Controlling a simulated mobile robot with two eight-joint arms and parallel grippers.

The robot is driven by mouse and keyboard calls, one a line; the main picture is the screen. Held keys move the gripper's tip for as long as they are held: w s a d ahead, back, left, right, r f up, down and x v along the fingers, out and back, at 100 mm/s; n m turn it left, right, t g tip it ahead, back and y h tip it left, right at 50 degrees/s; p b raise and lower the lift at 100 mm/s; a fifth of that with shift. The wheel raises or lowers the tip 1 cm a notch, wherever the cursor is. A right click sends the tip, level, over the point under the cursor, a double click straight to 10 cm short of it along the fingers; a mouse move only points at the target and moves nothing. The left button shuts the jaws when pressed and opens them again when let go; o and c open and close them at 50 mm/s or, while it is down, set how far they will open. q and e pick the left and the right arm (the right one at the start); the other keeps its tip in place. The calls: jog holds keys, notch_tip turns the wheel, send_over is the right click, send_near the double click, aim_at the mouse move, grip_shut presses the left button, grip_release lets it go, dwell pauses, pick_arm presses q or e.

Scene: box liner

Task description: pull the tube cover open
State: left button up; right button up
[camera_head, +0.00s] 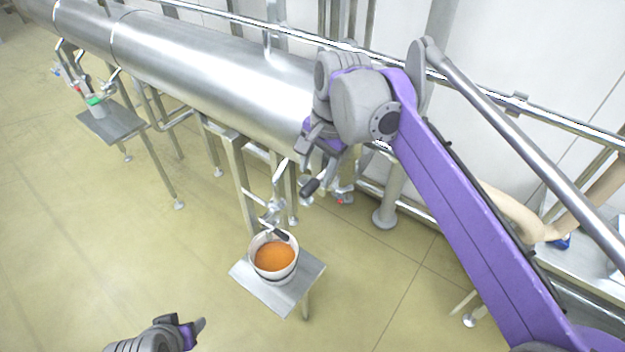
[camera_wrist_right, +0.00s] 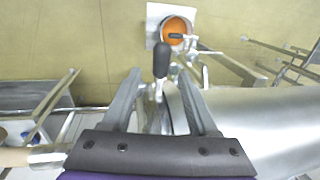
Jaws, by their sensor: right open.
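The large shiny metal tube (camera_head: 215,75) runs from upper left to the middle of the head view. Its near end, where the cover would be, is mostly hidden behind my right gripper (camera_head: 312,160). In the right wrist view the tube (camera_wrist_right: 275,115) lies at right, with a curved metal edge at its end. A lever with a dark grip (camera_wrist_right: 162,58) shows between and beyond the open fingers of my right gripper (camera_wrist_right: 163,85); I cannot tell whether they touch it. My left gripper (camera_head: 192,332) is at the bottom left, far from the tube; its opening is unclear.
A white bucket of orange liquid (camera_head: 275,258) stands on a small metal stand (camera_head: 308,282) below the tube end. Another small stand (camera_head: 115,122) is at left.

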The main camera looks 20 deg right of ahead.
aim_at(312, 183)
jog(key=shift+w+a+f, duration=0.15)
jog(key=shift+w+f, duration=0.05)
jog(key=shift+f, duration=0.85)
jog(key=shift+w+a+f, duration=0.15)
jog(key=shift+w+f, duration=0.05)
jog(key=shift+f, duration=0.8)
grip_shut()
